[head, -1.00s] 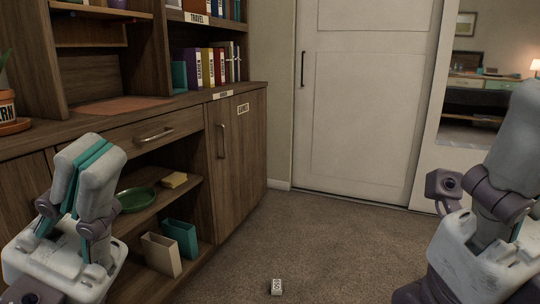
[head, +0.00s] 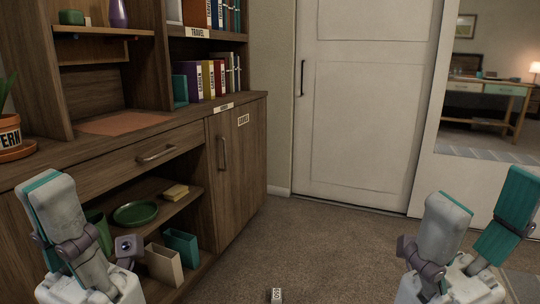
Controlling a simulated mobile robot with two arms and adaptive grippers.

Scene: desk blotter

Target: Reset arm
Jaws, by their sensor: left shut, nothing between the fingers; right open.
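My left gripper (head: 50,190) stands at the lower left, in front of the wooden cabinet, with its fingers pointing up. It is shut with nothing between the fingers. My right gripper (head: 482,205) stands at the lower right over the carpet, fingers pointing up and spread wide apart. It is open and empty. Neither gripper is seen touching anything, and the lower parts of both are cut off by the frame edge.
The cabinet (head: 238,180) fills the left side. A desk blotter (head: 122,122) lies on top. A small white block (head: 276,295) lies on the open carpet.

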